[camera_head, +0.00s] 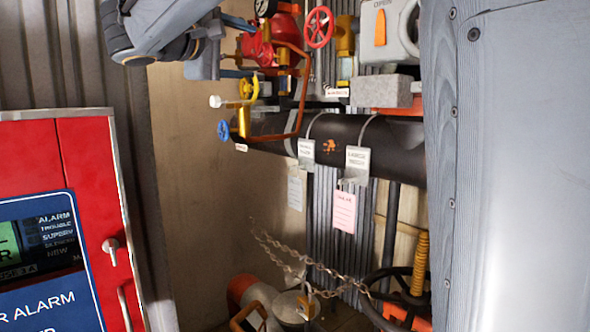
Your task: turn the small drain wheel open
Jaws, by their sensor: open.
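Several small handwheels show on the pipework at the upper middle: a blue wheel (223,130), a yellow wheel (248,88) and a red spoked wheel (319,27). I cannot tell from any readable label which one is the drain wheel. The gap between the fingers holds nothing clearly gripped.
An orange bent guard bar (300,95) stands right beside the valves. A thick black pipe (375,145) with hanging tags runs below. A red alarm cabinet (85,160) stands at left. A chain (310,265) and a large black handwheel (375,310) are low down.

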